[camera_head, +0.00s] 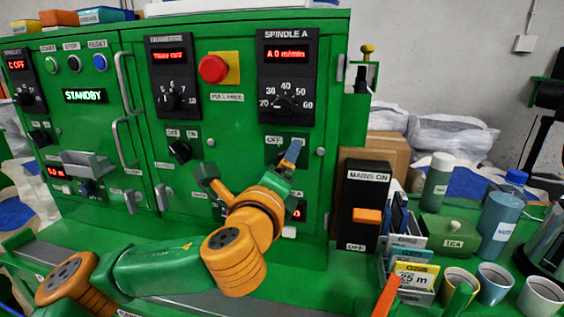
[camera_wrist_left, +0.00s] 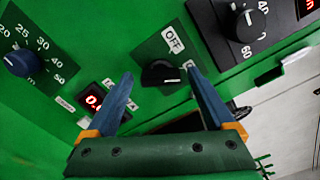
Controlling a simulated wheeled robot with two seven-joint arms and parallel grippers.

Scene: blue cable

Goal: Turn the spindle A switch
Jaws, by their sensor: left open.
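The spindle A panel (camera_head: 287,76) is at the upper right of the green machine front, with a red display and a dial. Below it is an OFF label (camera_head: 273,141); the switch there is mostly hidden by my left gripper (camera_head: 287,154) in the head view. In the left wrist view the black switch knob (camera_wrist_left: 161,73) sits beneath its OFF label (camera_wrist_left: 174,41). My left gripper (camera_wrist_left: 159,76) is open, its blue fingers one on each side of the knob in the picture. I cannot tell whether they touch it. My right gripper is not in view.
The traverse switch (camera_head: 180,151) is left of my left gripper. A red stop button (camera_head: 212,69) is above. The mains switch box (camera_head: 362,205) stands to the right, beside card boxes and cups. A blue dial knob (camera_wrist_left: 19,62) is at the wrist view's left.

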